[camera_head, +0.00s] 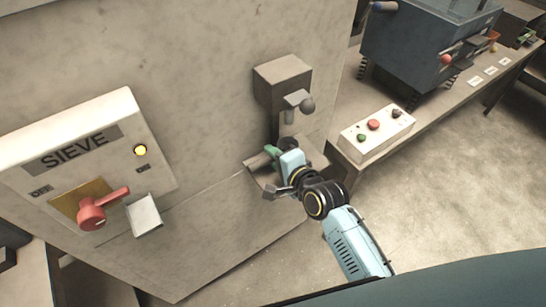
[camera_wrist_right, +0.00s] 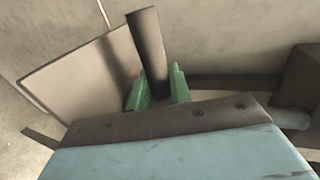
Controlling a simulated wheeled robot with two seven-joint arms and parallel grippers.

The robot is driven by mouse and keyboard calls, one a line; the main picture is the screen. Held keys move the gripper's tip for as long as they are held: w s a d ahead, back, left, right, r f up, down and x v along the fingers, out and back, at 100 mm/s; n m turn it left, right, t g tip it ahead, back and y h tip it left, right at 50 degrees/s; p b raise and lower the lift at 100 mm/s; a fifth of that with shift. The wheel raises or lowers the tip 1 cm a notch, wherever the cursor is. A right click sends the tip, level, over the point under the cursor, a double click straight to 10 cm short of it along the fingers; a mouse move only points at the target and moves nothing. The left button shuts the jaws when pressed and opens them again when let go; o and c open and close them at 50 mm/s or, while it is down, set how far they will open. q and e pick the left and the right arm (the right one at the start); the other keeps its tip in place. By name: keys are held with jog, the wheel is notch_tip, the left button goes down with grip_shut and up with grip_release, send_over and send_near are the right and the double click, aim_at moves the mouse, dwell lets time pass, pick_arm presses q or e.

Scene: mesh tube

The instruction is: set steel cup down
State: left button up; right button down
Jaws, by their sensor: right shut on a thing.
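The steel cup (camera_wrist_right: 148,45) shows in the right wrist view as a dark grey-brown cylinder between the two green fingertips. My right gripper (camera_wrist_right: 158,85) is shut on it. There the cup is mostly hidden or too small to make out clearly. I cannot tell whether it touches the shelf. My left gripper is not in view.
A SIEVE panel (camera_head: 90,165) with a red handle (camera_head: 100,208) and a lit yellow lamp is at the left. A button box (camera_head: 375,132) sits on the bench at the right.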

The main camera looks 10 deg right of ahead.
jog(key=shift+w+f, duration=0.1)
jog(key=shift+w, duration=0.05)
jog(key=shift+f, duration=0.15)
jog(key=c, duration=1.3)
grip_release()
